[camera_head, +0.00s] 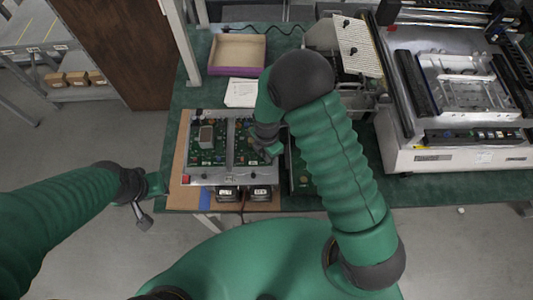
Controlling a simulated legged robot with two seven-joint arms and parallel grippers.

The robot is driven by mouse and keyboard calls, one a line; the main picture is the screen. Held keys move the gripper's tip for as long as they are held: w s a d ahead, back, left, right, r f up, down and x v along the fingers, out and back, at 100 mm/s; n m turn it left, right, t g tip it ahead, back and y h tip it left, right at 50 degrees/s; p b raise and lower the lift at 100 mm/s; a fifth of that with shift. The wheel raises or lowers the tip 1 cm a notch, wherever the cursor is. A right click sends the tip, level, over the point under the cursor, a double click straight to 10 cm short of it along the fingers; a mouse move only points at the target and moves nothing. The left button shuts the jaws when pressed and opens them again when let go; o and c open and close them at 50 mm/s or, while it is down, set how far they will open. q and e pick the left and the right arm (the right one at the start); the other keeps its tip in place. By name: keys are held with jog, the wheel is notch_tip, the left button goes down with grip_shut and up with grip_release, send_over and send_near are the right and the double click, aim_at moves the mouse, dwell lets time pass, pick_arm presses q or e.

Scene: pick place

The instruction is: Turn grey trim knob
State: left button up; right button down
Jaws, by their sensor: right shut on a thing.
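A panel (205,178) with green circuit boards lies on the green bench in front of me. My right gripper (268,150) is over the right part of the panel and is shut on a small part there, at the place of the grey trim knob. The fingers and wrist hide the knob, so its angle cannot be seen. My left gripper (146,207) hangs off the front left of the bench, apart from the panel. Its fingers are too small to tell whether they are open.
A cardboard tray (238,52) and white papers (241,92) lie behind the panel. Two small black meters (245,193) sit at its front edge. A large white machine (455,155) stands on the right.

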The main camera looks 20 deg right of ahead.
jog(key=m, duration=0.8)
jog(key=shift+m, duration=0.4)
jog(key=m, duration=0.4)
jog(key=shift+w+m, duration=0.1)
jog(key=shift+m, duration=0.2)
jog(key=m, duration=0.8)
jog(key=shift+r+p, duration=0.1)
jog(key=shift+p, duration=0.2)
jog(key=m, duration=0.4)
jog(key=shift+m+p, duration=0.3)
jog(key=shift+p, duration=0.05)
jog(key=m+p, duration=0.1)
jog(key=m, duration=0.3)
jog(key=shift+m, duration=0.3)
jog(key=shift+m+p, duration=0.45)
jog(key=shift+m, duration=1.35)
